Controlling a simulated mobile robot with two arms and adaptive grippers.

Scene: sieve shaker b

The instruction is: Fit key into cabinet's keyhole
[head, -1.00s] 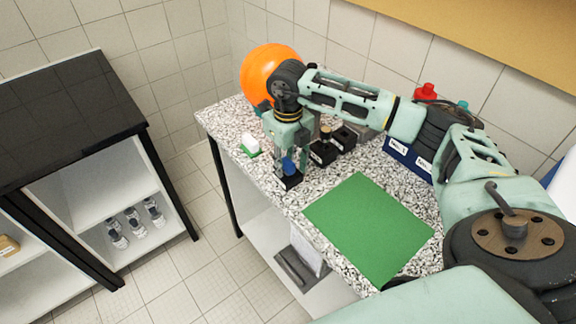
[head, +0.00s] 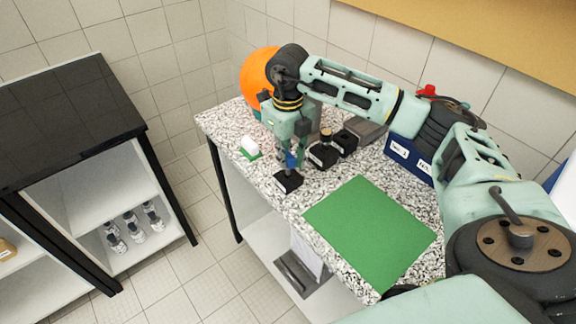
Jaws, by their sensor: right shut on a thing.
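My right gripper (head: 290,165) points down over the speckled table and is shut on a small blue piece (head: 292,160), which may be the key's head. The fingers partly hide it, and its lower end is too small to make out. It is just above a small black block (head: 287,182); I cannot tell whether they touch. A cabinet with a black top (head: 70,125) stands at the left with open shelves. No keyhole can be made out in this view. My left gripper is not in view.
A green mat (head: 370,232) lies on the table (head: 228,122). Black blocks (head: 322,155), a white and green piece (head: 250,147), an orange ball (head: 256,72) and blue labelled bins (head: 408,158) stand around the gripper. Tiled floor separates table and cabinet.

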